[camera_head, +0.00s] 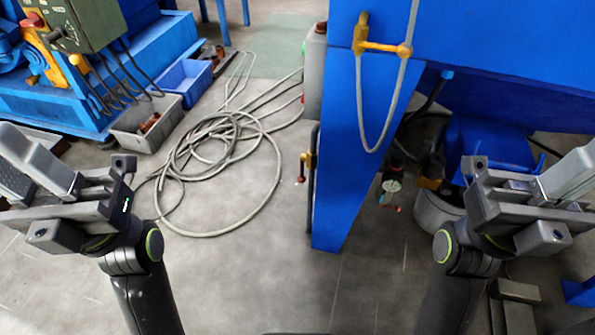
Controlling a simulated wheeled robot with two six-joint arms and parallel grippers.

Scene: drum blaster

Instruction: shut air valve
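A small valve with a brass-yellow body (309,160) and a red handle (302,170) sits low on the left side of the blue machine panel. The handle hangs roughly straight down. I cannot tell for sure that this is the air valve, because a yellow fitting (362,35) is also on the panel, higher up. My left gripper (85,205) is at the left, well away from the small valve. My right gripper (510,205) is at the right, in front of the machine's lower opening. Neither touches a valve. Their finger gaps do not show clearly.
A grey hose (215,145) lies coiled on the floor, left of the panel (345,180). Grey (148,128) and blue (185,82) bins stand by a blue machine at upper left. The front middle floor is clear.

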